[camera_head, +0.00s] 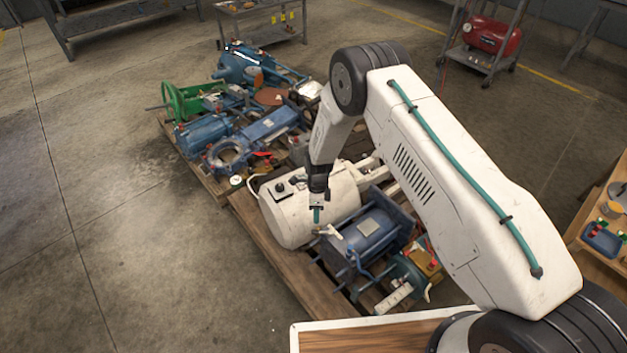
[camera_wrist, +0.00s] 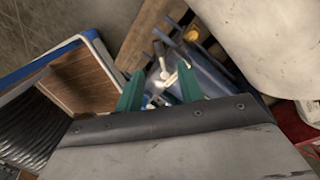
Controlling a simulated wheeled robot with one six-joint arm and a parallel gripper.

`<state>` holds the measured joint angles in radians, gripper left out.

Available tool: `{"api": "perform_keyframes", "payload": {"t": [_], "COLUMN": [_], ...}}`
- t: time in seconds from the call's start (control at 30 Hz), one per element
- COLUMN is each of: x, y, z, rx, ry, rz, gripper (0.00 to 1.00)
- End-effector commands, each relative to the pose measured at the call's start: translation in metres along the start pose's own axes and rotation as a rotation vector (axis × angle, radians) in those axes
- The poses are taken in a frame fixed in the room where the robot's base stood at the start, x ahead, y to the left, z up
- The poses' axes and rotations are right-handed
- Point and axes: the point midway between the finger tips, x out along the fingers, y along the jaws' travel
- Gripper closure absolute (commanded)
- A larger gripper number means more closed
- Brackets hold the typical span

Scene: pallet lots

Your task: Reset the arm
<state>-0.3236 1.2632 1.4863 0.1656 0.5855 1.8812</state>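My arm (camera_head: 445,180) reaches out over the loaded pallets, with its wrist pointing down. My gripper (camera_head: 317,218) has teal fingers and hangs beside a white drum-shaped machine (camera_head: 290,215) and close to a blue machine (camera_head: 367,232). In the wrist view my gripper (camera_wrist: 160,72) has its two teal fingers apart. Small whitish parts (camera_wrist: 166,74) show between and beyond the fingers; they look lower down, but I cannot tell the exact gap. I see nothing clamped between the fingers.
A front pallet (camera_head: 275,255) carries the machines, and a second pallet (camera_head: 195,170) behind holds blue and green machinery. A wood-topped surface (camera_head: 375,338) is near my base. A shelf (camera_head: 590,225) stands right, a red compressor (camera_head: 490,35) at the back. Floor (camera_head: 100,200) on the left is clear.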

Motion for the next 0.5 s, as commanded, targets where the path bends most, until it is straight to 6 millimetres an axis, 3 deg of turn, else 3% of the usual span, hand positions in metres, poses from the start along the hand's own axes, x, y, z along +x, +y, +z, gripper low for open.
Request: {"api": "perform_keyframes", "payload": {"t": [0.23, 0.37, 0.5], "x": [0.0, 0.001, 0.009], "y": [0.0, 0.006, 0.04], "z": [0.0, -0.002, -0.019], "rx": [-0.026, -0.151, -0.362], "ry": [0.0, 0.008, 0.032], "rz": [0.0, 0.028, 0.131], "gripper": [0.62, 0.62, 0.62]}}
